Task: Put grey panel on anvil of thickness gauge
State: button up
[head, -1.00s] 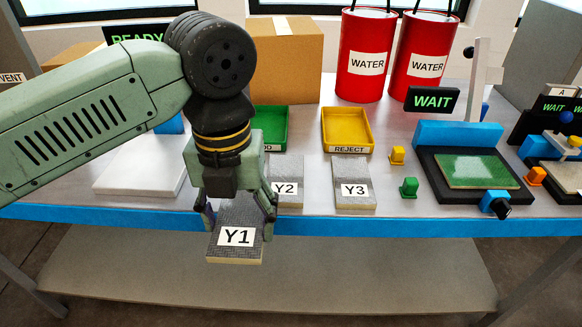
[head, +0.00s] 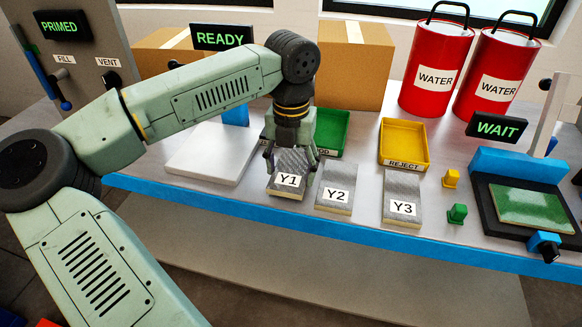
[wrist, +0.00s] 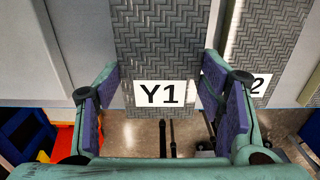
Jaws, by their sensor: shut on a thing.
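A grey panel labelled Y1 (head: 288,180) with a woven-looking top is held between the fingers of my gripper (head: 291,165). In the wrist view, panel Y1 (wrist: 162,50) lies between the two purple-padded fingers of my gripper (wrist: 155,95). It is beside panel Y2 (head: 336,197), near the table's front edge; I cannot tell whether it touches the table. Grey panel Y3 (head: 402,208) lies further right. I cannot make out for certain which device is the thickness gauge, or its anvil.
A white slab (head: 212,153) lies left under a READY sign (head: 222,37). A green tray (head: 331,132) and yellow REJECT tray (head: 404,143) stand behind the panels. Red WATER cans (head: 436,72) stand at the back. Right is a black-and-blue fixture (head: 488,215) with a green plate and WAIT sign (head: 497,127).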

aim_at(291, 173)
jog(key=shift+f, duration=0.95)
jog(key=o, duration=1.2)
jog(key=shift+r, duration=0.1)
notch_tip(291, 173, up, 12)
jog(key=b, duration=0.2)
jog(key=shift+r+b, duration=0.2)
jog(key=shift+b, duration=0.1)
